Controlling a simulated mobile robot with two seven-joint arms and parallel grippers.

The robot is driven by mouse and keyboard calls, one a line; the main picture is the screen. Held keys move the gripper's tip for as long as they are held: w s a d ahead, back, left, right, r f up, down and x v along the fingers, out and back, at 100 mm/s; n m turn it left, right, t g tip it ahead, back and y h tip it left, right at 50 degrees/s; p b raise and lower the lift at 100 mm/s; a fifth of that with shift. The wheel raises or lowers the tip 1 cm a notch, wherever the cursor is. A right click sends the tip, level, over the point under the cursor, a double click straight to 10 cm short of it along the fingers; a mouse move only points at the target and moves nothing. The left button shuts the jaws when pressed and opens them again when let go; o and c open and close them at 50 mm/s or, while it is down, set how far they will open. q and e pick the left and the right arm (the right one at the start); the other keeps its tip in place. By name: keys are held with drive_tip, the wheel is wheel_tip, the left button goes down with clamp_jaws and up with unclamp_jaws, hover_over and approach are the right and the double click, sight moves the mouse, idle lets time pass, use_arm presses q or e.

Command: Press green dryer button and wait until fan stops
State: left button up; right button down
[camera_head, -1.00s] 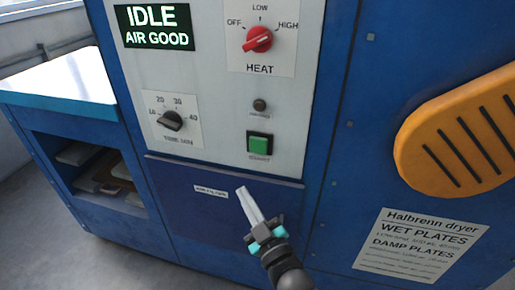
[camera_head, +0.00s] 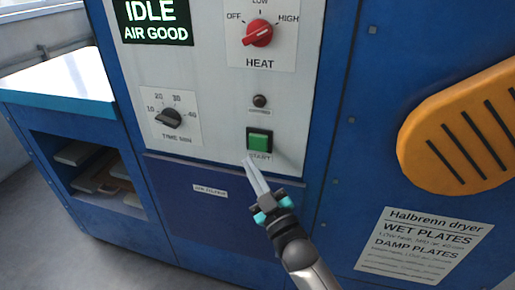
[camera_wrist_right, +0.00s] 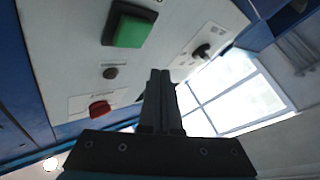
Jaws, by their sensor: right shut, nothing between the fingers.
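The green start button (camera_head: 259,142) sits in a dark square frame low on the dryer's pale panel. In the right wrist view the green button (camera_wrist_right: 132,30) shows at the upper left, ahead of the fingers and to their left. My right gripper (camera_head: 250,160) is shut and empty. Its tips appear just below and left of the button in the head view; whether they touch the panel I cannot tell. The display (camera_head: 152,22) reads IDLE and AIR GOOD. My left gripper is not in view.
Above the button are a small dark round knob or lamp (camera_head: 260,101) and the red heat knob (camera_head: 259,33). The timer knob (camera_head: 168,118) is to the left. An orange slotted cover (camera_head: 460,130) and a printed sign (camera_head: 424,245) are at the right. A shelf unit (camera_head: 60,95) stands left.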

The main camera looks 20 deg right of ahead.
sight(252, 142)
drive_tip(key=shift+w+d+b, duration=0.3)
drive_tip(key=shift+w+d, duration=0.35)
drive_tip(key=shift+w, duration=0.25)
drive_tip(key=shift+w+d+b, duration=0.25)
drive_tip(key=shift+w+d, duration=0.35)
drive_tip(key=shift+w, duration=0.3)
drive_tip(key=shift+w+d, duration=0.1)
drive_tip(key=shift+w, duration=0.05)
idle(0.6)
drive_tip(key=shift+w+d, duration=0.1)
drive_tip(key=shift+w, duration=0.1)
drive_tip(key=shift+w+d, duration=0.3)
drive_tip(key=shift+w, duration=0.1)
idle(0.8)
idle(0.4)
drive_tip(key=shift+s+a+p, duration=0.45)
drive_tip(key=shift+s+a, duration=0.05)
drive_tip(key=shift+s, duration=0.25)
